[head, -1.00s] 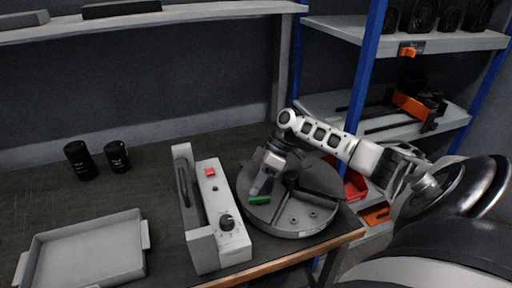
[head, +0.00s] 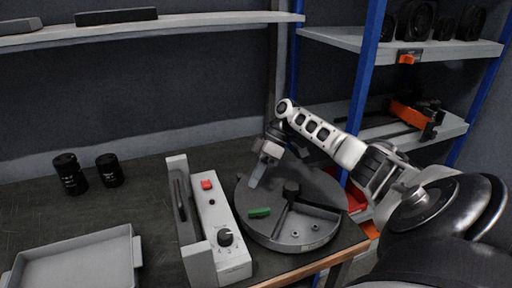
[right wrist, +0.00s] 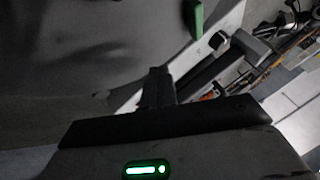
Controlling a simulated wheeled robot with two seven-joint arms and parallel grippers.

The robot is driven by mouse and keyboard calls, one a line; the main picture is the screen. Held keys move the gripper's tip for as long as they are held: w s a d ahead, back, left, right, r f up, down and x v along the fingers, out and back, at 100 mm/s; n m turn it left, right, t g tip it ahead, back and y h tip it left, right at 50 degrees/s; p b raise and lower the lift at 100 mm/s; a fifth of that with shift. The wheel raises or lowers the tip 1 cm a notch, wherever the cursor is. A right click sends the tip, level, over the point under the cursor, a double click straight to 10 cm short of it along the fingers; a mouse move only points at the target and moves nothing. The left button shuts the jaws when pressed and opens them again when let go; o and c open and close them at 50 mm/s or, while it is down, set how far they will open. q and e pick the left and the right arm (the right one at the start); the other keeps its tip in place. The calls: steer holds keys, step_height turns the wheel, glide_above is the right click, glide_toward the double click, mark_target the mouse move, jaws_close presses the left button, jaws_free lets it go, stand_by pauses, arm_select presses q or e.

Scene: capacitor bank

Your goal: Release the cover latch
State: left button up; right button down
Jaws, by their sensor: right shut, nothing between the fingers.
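A green latch (head: 259,212) lies on the left front part of a round grey cover (head: 315,187) on the bench. The cover has a dark central knob and an open-looking wedge section at its front right. My right gripper (head: 253,184) is shut and empty, pointing down over the cover, a little behind the latch and apart from it. In the right wrist view the latch (right wrist: 196,18) shows at the top edge, beyond the dark fingertips (right wrist: 158,86). My left gripper is out of view.
A grey and white fixture (head: 222,238) with a red button and black knob stands just left of the cover. Two black capacitors (head: 70,174) stand at the back left, and a grey tray (head: 135,252) lies front left. Blue-post shelving (head: 364,85) rises at the right.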

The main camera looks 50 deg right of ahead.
steer(key=v, duration=0.7)
steer(key=shift+w+r+b, duration=0.15)
steer(key=shift+w+b, duration=0.2)
steer(key=shift+w, duration=0.3)
steer(key=shift+a, duration=0.15)
